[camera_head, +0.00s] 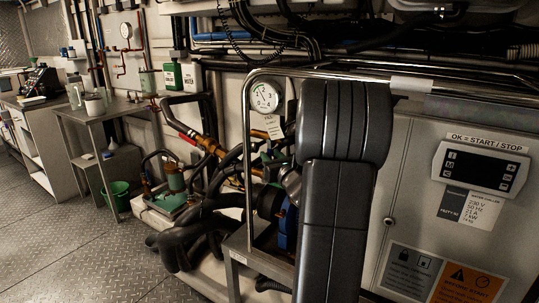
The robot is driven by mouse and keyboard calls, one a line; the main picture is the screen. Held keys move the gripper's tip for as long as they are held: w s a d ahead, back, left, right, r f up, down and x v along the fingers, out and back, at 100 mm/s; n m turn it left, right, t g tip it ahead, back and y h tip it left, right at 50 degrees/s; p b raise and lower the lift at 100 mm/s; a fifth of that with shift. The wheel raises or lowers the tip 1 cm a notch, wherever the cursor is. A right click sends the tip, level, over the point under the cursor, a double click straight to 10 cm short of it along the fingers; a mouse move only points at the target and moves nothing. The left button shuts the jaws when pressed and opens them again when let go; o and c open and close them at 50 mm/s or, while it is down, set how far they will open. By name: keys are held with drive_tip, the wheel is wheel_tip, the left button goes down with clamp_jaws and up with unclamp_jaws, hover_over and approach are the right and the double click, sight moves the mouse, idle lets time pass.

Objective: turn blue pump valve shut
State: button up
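A blue pump body (287,228) shows low in the middle, inside the metal frame, next to a round black part. My own dark arm link stands upright right in front of it and covers its right side. I cannot make out a valve handle on the pump, so I cannot tell how the valve is turned. A small grey metal part (291,184) sticks out beside my arm above the pump; I cannot tell what it belongs to. My gripper is not in view, hidden or outside the picture.
A bent metal rail (248,150) and black hoses (190,235) crowd the pump's left. A pressure gauge (265,97) sits above. A chiller cabinet with a control panel (480,168) fills the right. Brass pipework (213,148) runs behind. Plate floor (75,240) is open at left.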

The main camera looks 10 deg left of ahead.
drive_tip(key=r+v, duration=0.1)
drive_tip(key=v, duration=1)
drive_tip(key=shift+s+d+f, duration=0.25)
drive_tip(key=shift+s+f, duration=0.05)
drive_tip(key=shift+f, duration=0.15)
drive_tip(key=x, duration=1.3)
drive_tip(key=shift+w+a, duration=0.25)
drive_tip(key=shift+a, duration=0.05)
drive_tip(key=shift+w+r+p, duration=0.15)
drive_tip(key=shift+w+p, duration=0.05)
drive_tip(key=shift+p, duration=0.3)
drive_tip(key=shift+s+d+p, duration=0.1)
drive_tip(key=shift+s+p, duration=0.05)
drive_tip(key=shift+p, duration=0.25)
drive_tip(key=shift+g, duration=0.3)
drive_tip(key=shift+f, duration=0.25)
drive_tip(key=shift+f+b, duration=0.1)
drive_tip(key=shift+b, duration=1)
